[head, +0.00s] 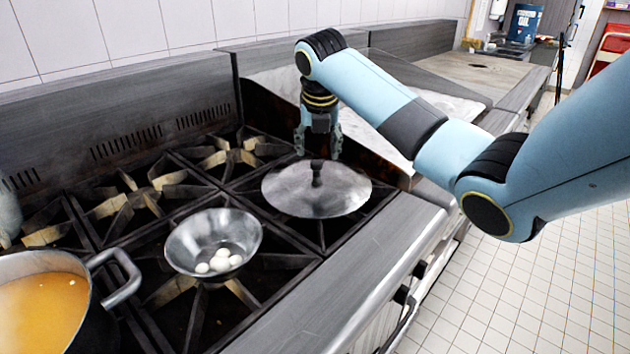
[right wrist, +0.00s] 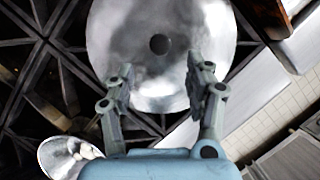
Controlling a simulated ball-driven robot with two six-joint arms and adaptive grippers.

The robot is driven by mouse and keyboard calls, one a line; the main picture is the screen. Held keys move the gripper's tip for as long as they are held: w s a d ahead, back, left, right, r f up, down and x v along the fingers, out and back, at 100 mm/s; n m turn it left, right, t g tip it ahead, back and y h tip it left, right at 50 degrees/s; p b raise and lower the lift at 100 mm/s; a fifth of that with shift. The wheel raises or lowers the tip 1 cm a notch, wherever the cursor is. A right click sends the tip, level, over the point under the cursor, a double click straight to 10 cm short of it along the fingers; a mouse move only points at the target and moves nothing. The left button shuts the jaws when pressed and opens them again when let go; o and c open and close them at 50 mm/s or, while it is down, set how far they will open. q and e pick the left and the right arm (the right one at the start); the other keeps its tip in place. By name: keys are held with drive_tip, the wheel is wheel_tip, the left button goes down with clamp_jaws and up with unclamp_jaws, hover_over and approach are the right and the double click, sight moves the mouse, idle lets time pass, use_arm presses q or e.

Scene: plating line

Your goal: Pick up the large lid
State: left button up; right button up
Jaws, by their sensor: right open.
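The large lid (head: 316,190) is a round, shiny metal disc with a dark knob (head: 316,173) on top. It lies at the right end of the stove. In the right wrist view the lid (right wrist: 130,70) fills the upper middle, with its knob (right wrist: 159,44) ahead of and between the fingers. My right gripper (head: 318,150) points down above the lid's far side, open and empty. In the right wrist view its two fingers (right wrist: 160,85) are spread, with the lid beyond them. My left gripper is not in view.
A metal bowl (head: 185,240) with several white eggs stands left of the lid on the stove grates. A pot (head: 100,300) of orange liquid is at the lower left. A stove back wall (head: 110,120) runs behind. The air above the lid looks clear except for my gripper.

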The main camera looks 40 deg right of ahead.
sight(317, 163)
drive_tip(key=shift+w+d+f, duration=0.1)
drive_tip(key=shift+w+f, duration=0.05)
drive_tip(key=shift+f, duration=0.25)
drive_tip(key=x, duration=0.5)
drive_tip(key=shift+w+d, duration=0.3)
drive_tip(key=shift+w, duration=0.05)
drive_tip(key=shift+c, duration=0.8)
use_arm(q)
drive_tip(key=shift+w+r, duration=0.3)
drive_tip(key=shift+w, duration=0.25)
use_arm(e)
clamp_jaws()
